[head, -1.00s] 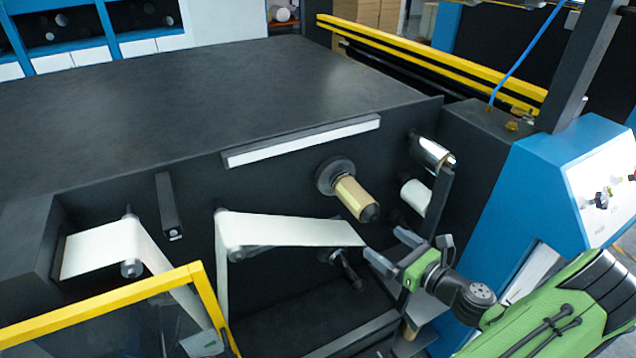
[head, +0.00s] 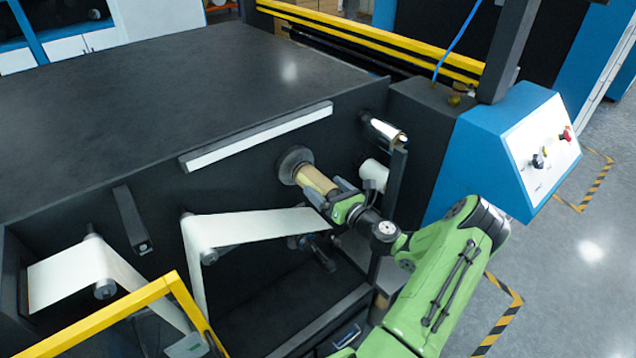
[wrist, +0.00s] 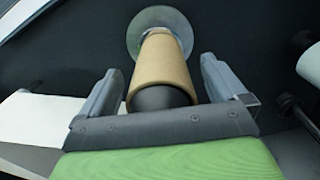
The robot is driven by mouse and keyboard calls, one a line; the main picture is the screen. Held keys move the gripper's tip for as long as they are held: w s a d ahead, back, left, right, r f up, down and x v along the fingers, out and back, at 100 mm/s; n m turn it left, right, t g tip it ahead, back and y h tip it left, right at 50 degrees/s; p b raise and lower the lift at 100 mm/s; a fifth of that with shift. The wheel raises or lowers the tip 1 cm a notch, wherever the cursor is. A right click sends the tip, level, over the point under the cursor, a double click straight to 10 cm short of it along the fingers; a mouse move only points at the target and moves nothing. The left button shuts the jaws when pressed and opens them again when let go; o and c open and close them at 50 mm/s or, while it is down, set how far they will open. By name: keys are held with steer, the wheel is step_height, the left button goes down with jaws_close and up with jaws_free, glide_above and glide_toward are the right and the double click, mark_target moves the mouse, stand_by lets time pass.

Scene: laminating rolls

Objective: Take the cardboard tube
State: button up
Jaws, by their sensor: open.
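The cardboard tube (head: 317,181) is a tan cylinder on a dark spindle that sticks out from the machine's black side panel, with a round grey flange behind it. The tube also shows in the wrist view (wrist: 161,70), with the dark spindle end nearest the camera. My gripper (head: 331,192) is at the tube's outer end. In the wrist view my gripper (wrist: 157,80) is open, with one finger on each side of the tube. Gaps show between the fingers and the tube.
A white web (head: 255,227) runs over rollers left of and below the tube. A chrome roller (head: 384,131) and a white roller (head: 375,172) stick out to the right. A yellow-framed guard (head: 130,303) stands at the lower left. A blue control console (head: 500,150) is at the right.

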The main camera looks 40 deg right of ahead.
steer(key=shift+w, duration=0.4)
steer(key=shift+s, duration=0.15)
steer(key=c, duration=1.1)
steer(key=shift+o, duration=0.2)
steer(key=s+a+b, duration=0.2)
steer(key=s, duration=1.5)
steer(key=shift+s+b, duration=0.4)
